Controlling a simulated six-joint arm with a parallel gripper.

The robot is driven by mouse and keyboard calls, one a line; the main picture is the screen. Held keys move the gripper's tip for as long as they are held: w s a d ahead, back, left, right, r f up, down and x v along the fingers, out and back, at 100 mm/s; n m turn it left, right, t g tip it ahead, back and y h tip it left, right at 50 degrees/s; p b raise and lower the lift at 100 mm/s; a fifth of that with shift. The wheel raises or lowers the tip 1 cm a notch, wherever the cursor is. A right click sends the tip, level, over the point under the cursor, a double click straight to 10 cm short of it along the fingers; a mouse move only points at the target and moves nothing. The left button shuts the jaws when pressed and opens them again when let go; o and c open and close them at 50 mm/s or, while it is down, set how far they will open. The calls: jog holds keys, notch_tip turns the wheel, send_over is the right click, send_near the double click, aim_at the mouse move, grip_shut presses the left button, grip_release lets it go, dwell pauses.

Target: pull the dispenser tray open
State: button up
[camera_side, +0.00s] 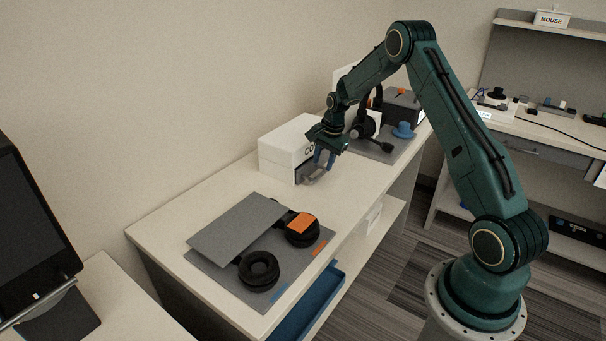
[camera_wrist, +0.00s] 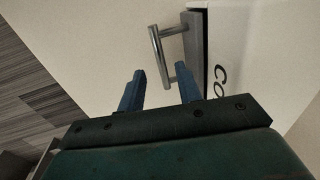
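The dispenser (camera_side: 285,150) is a white box with dark lettering, partly hidden by my gripper, standing against the wall on the bench. The grey front of its tray (camera_wrist: 197,50) sits close against the box, with a thin dark line between them. A metal bar handle (camera_wrist: 158,55) stands out from that front. My gripper (camera_side: 326,160) is at the front of the dispenser, pointing down. In the wrist view, its blue fingers (camera_wrist: 161,76) are apart, with the handle's near end appearing between the tips. I cannot tell whether they touch it.
A grey mat (camera_side: 210,264) with black headphone parts and a grey panel lies on the near bench. Behind the dispenser are a headset (camera_side: 366,126), a blue item (camera_side: 403,131) and a dark box. Bare bench top (camera_side: 335,195) lies in front of the tray.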

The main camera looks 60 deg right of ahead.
aim_at(320, 174)
jog(key=shift+w+f, duration=0.2)
jog(key=shift+f, duration=0.85)
jog(key=shift+w+f, duration=0.2)
jog(key=shift+f, duration=0.85)
grip_shut()
